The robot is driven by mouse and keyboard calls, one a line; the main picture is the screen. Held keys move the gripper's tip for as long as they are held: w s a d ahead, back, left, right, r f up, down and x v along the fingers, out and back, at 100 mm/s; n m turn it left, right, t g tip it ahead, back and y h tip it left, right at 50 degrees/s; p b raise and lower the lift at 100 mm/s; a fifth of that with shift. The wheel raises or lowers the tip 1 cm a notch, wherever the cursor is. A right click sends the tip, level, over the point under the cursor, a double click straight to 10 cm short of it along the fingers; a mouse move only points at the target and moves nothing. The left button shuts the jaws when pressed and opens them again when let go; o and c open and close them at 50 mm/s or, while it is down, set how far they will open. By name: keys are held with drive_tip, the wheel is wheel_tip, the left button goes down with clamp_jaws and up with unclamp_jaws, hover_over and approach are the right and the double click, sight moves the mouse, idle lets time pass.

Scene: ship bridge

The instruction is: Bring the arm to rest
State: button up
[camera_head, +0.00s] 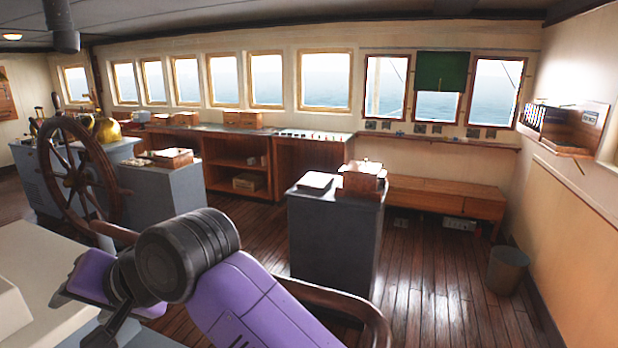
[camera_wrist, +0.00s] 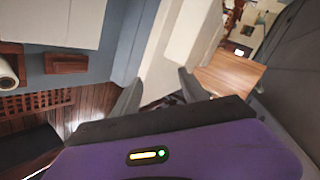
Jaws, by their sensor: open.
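My gripper (camera_wrist: 160,92) shows in the wrist view, with its two dark fingers spread apart. The jaws are open and I see nothing held between them. A pale cream surface and a darker gap lie beyond the fingers. In the head view my purple arm with a thick black joint is bent across the lower left and centre, in front of the wooden rail. The fingertips cannot be clearly made out there.
A ship's wheel (camera_head: 75,172) stands at the left. A grey pedestal (camera_head: 331,238) with boxes on top is ahead of my arm. A curved wooden rail (camera_head: 345,302) runs close beside the arm. A bin (camera_head: 507,270) stands at right. Plank floor (camera_head: 440,290) is clear at right.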

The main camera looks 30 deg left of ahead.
drive_tip(key=w+d+f+m+t+y+b, duration=0.2)
drive_tip(key=w+d+f+m+t+y, duration=0.1)
drive_tip(key=w+d+t+y, duration=0.55)
drive_tip(key=w+d+f+m+t+h, duration=0.1)
drive_tip(key=d+f+m+t+h, duration=0.2)
drive_tip(key=d, duration=0.5)
drive_tip(key=w+d+f+t+h, duration=0.1)
drive_tip(key=d+f+t+h, duration=0.2)
drive_tip(key=d, duration=0.6)
drive_tip(key=w+d+f+m+t+h, duration=0.1)
drive_tip(key=d+f+m+t+h, duration=0.15)
drive_tip(key=d+t, duration=0.4)
drive_tip(key=s+d+f+h+b, duration=0.1)
drive_tip(key=s+d+f+h, duration=0.2)
drive_tip(key=s+d, duration=0.5)
drive_tip(key=s+d+f+h+b, duration=0.1)
drive_tip(key=s+d+f+h, duration=0.25)
drive_tip(key=d, duration=0.75)
drive_tip(key=s+d+f+h+b, duration=0.1)
drive_tip(key=s+d+f+h, duration=0.25)
drive_tip(key=s+d, duration=0.45)
drive_tip(key=s+d+f+g+h+b, duration=0.1)
drive_tip(key=s+d+f+g, duration=0.2)
drive_tip(key=s+d+f, duration=0.2)
drive_tip(key=shift+s+d+f+g, duration=0.15)
drive_tip(key=shift+s+d+g, duration=0.25)
drive_tip(key=shift+s, duration=0.35)
